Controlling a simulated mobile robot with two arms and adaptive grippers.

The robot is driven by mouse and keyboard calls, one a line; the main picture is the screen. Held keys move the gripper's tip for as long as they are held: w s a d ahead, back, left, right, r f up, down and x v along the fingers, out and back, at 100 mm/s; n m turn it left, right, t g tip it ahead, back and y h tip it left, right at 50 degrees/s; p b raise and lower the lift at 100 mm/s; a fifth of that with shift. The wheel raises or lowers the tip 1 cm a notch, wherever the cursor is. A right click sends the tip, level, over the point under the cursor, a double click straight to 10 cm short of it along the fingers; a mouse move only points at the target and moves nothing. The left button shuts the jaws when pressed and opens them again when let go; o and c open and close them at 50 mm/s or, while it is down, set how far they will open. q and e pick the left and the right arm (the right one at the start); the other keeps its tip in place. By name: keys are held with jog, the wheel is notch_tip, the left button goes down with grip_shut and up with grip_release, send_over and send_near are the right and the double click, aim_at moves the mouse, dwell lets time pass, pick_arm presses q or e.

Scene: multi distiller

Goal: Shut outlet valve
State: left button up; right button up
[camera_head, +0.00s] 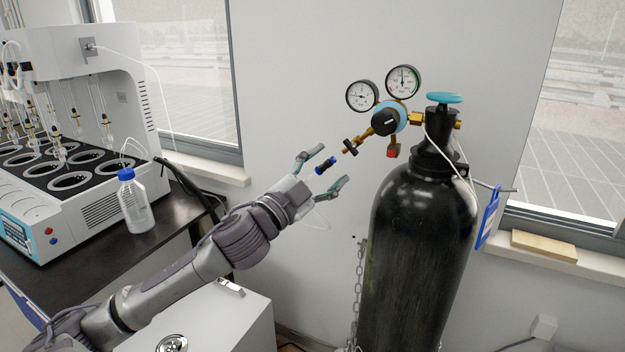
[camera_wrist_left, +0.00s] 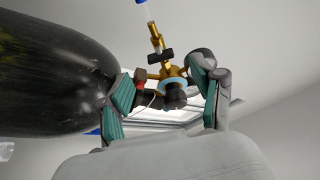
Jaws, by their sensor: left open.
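The black gas cylinder (camera_head: 418,250) stands upright at the right with a brass regulator (camera_head: 388,120) on top. Two round gauges (camera_head: 362,96) sit above the regulator. In the left wrist view the valve handle (camera_wrist_left: 160,56) and the regulator show beyond the open fingers (camera_wrist_left: 164,82). I cannot tell whether anything touches. My right gripper is not in view.
A blue cylinder knob (camera_head: 443,98) tops the tank, and a chain (camera_head: 359,290) hangs beside it. A white distiller (camera_head: 70,130) and a blue-capped bottle (camera_head: 135,205) stand on the dark bench at left.

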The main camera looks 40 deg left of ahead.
pick_arm(q)
jog(key=v, duration=0.4)
dwell(0.6)
